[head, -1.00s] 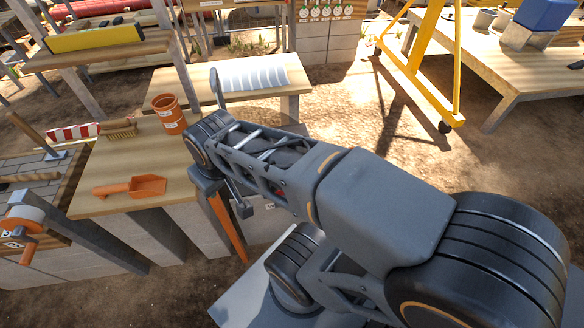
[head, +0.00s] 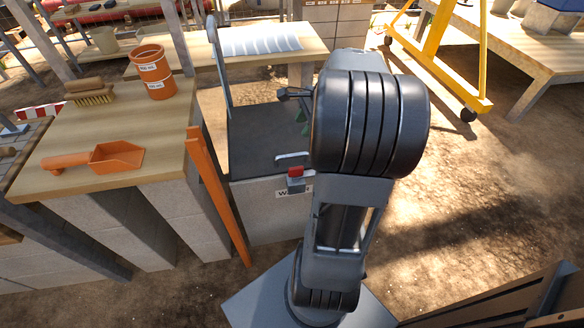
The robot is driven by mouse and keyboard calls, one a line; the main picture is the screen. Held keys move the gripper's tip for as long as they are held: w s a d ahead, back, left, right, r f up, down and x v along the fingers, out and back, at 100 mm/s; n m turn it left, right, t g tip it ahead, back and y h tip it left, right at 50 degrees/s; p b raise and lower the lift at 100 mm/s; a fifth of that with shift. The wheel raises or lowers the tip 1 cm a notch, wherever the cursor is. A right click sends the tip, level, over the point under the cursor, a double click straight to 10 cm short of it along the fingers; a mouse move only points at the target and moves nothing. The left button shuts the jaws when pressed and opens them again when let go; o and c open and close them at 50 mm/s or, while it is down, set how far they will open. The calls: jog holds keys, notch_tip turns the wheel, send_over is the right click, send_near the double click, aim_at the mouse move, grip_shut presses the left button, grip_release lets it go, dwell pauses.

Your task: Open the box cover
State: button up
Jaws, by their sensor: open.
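A grey box (head: 270,212) with a partly hidden white label on its front stands between the wooden bench and my arm. Its dark flat cover (head: 255,140) lies on top and looks shut. A pale bar handle (head: 292,156) is at the cover's front edge, with a red-topped latch (head: 296,178) just below it. My arm hides the box's right side. My gripper (head: 291,95) is mostly hidden behind the arm; a dark part of it sticks out to the left, above the back of the cover. It is open, apart from the handle and latch.
The wooden bench (head: 100,130) at left holds an orange scoop (head: 110,158), a brush (head: 90,92) and orange pots (head: 152,75). An orange post (head: 217,195) leans beside the box. A yellow frame (head: 435,60) stands at right. Sandy ground at right is largely free.

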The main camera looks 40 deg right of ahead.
aim_at(291, 155)
jog(key=shift+m, duration=0.9)
jog(key=d+b+x, duration=0.1)
jog(key=b+x, duration=0.1)
jog(key=x, duration=0.3)
jog(key=b+x, duration=0.2)
jog(key=x, duration=0.3)
jog(key=d+b+x, duration=0.1)
jog(key=b+x, duration=0.1)
jog(key=x, duration=0.3)
jog(key=shift+s+d+f, duration=0.1)
jog(key=shift+d+f, duration=0.15)
jog(key=shift+f, duration=0.25)
grip_shut()
